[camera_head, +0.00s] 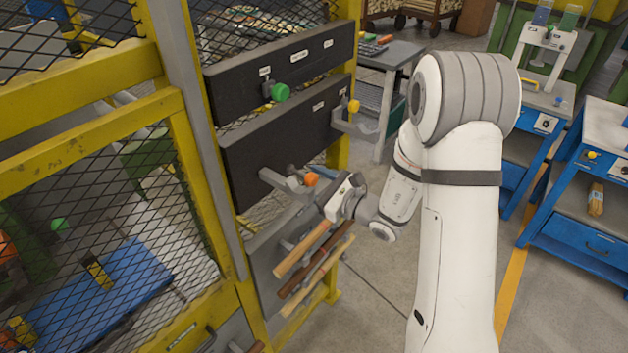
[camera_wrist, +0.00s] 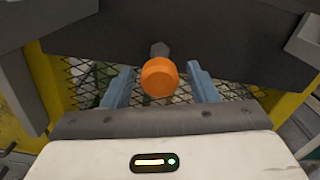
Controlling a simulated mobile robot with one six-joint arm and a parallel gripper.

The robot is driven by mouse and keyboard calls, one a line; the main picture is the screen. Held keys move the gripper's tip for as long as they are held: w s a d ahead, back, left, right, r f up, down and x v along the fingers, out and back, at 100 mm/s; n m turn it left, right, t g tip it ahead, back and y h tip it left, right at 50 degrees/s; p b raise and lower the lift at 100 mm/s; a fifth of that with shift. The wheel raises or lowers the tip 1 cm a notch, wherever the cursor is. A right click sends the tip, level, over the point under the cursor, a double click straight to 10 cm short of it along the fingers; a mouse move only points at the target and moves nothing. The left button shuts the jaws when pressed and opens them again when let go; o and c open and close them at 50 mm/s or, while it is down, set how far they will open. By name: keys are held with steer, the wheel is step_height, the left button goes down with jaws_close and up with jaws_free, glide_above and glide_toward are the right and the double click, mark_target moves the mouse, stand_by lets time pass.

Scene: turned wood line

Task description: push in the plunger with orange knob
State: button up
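The plunger's orange knob (camera_head: 311,179) sticks out from the lower edge of the black panel, beside grey brackets. In the wrist view the orange knob (camera_wrist: 159,77) is in the middle, with its grey stem behind it reaching to the dark panel. My gripper (camera_head: 328,192) is just in front of and below the knob. In the wrist view its two blue-grey fingers (camera_wrist: 161,88) are spread apart, one on each side of the knob. A gap shows on both sides, and nothing is held.
Grey brackets (camera_head: 284,182) stand out near the orange knob. Turned wood pieces (camera_head: 303,250) lie below my gripper. A yellow frame with mesh (camera_head: 190,130) stands at left. Open floor (camera_head: 375,270) lies right.

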jaws_close()
stand_by(0.3)
